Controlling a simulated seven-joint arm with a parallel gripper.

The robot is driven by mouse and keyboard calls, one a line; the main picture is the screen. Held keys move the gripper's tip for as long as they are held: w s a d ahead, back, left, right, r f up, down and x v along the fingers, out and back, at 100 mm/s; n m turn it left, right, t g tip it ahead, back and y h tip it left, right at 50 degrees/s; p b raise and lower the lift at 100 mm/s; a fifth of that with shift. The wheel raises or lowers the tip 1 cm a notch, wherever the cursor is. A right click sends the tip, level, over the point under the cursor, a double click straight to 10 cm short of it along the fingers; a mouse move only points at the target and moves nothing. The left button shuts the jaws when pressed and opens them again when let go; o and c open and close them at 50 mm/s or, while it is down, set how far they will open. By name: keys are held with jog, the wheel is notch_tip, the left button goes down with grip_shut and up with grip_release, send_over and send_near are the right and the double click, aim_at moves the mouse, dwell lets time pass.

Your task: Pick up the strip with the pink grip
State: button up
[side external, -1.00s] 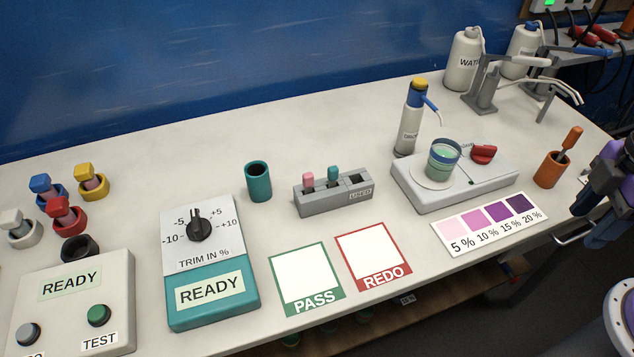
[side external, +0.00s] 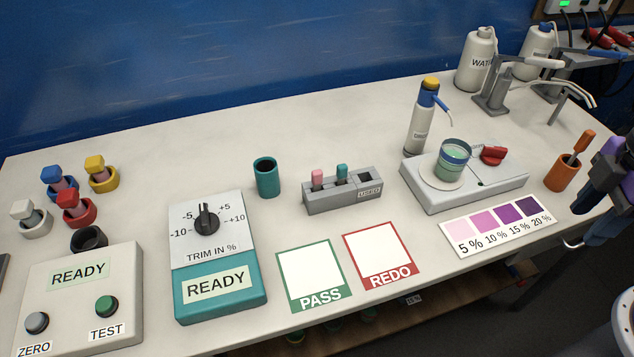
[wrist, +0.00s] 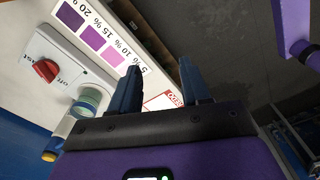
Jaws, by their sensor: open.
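The strip with the pink grip (side external: 317,176) stands in the left slot of a grey rack (side external: 343,200) at mid-bench in the side view. A strip with a teal grip (side external: 341,171) stands beside it in the same rack. The lower parts of both strips are hidden in the rack. My gripper (side external: 581,214) is at the right edge of the side view, well apart from the rack. In the wrist view my gripper (wrist: 160,80) shows two dark blue fingers spread apart with nothing between them. The strips are not visible there.
Right of the rack stand a stirrer plate (side external: 490,190) with a beaker (side external: 455,157) on it, a dispenser bottle (side external: 418,125) and an orange cup (side external: 560,176). A teal cup (side external: 266,178) stands left of it. PASS (side external: 311,272) and REDO (side external: 380,250) cards lie in front.

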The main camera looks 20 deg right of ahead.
jog(key=w+a+r+n, duration=0.1)
jog(key=w+a+r, duration=0.2)
jog(key=w+a, duration=0.55)
jog(key=w+a+r+n, duration=0.1)
jog(key=w+a+r, duration=0.1)
jog(key=w+a, duration=0.65)
jog(key=n, duration=0.3)
send_over(317, 171)
jog(key=f, duration=1.2)
jog(key=shift+w+f, duration=0.25)
jog(key=shift+f, duration=0.15)
jog(key=shift+s+f, duration=0.15)
jog(key=shift+f, duration=1.15)
jog(key=shift+s+f, duration=0.15)
jog(key=shift+f, duration=1.15)
grip_shut()
